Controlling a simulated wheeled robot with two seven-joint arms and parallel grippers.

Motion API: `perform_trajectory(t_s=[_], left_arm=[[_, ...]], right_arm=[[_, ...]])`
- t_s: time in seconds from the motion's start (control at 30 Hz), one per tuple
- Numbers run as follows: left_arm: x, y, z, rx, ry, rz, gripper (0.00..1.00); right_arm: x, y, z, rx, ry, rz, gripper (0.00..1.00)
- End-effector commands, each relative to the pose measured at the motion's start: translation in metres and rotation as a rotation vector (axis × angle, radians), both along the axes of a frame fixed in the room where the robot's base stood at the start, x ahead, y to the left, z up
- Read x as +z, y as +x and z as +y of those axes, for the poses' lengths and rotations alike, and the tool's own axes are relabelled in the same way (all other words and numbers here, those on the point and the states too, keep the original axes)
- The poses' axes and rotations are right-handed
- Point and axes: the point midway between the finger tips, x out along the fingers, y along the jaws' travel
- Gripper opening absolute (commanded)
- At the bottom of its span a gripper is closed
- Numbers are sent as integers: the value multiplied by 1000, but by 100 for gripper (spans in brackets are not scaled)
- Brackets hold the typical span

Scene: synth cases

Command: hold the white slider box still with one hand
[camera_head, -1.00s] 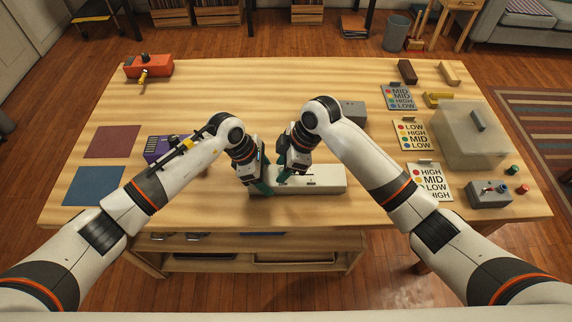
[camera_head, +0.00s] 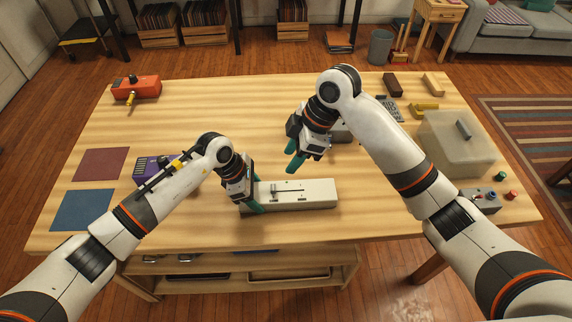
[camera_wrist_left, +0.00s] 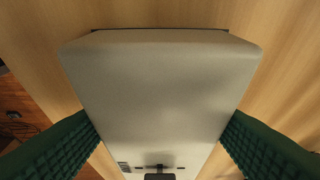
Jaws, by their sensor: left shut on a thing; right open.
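The white slider box (camera_head: 310,193) lies long-side across the table near its front edge, with a dark slider slot on top. My left gripper (camera_head: 250,206) is shut on its left end. In the left wrist view the box (camera_wrist_left: 160,95) fills the middle, with green fingers on both sides of it and the slider parts at the bottom edge. My right gripper (camera_head: 294,161) is open and empty, above and behind the box, apart from it.
A purple box (camera_head: 148,171) sits left, partly behind my left arm. A red box (camera_head: 136,88) stands at the back left. A translucent case (camera_head: 455,146) and a grey button box (camera_head: 480,201) are on the right. Red (camera_head: 101,163) and blue (camera_head: 84,209) mats lie left.

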Motion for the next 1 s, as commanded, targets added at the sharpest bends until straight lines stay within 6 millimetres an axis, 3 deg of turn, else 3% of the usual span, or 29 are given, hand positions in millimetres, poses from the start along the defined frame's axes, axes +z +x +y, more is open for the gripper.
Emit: perform_trajectory(t_s=[0.43, 0.47, 0.6, 1.0], left_arm=[[-1, 0, 1, 1, 1, 0, 32], [-1, 0, 1, 1, 1, 0, 65], [0, 0, 1, 1, 1, 0, 88], [8, 1, 3, 0, 0, -2, 89]], right_arm=[[6, 0, -3, 0, 0, 1, 42], [6, 0, -3, 0, 0, 1, 42], [6, 0, -2, 0, 0, 1, 42], [6, 0, -2, 0, 0, 1, 42]])
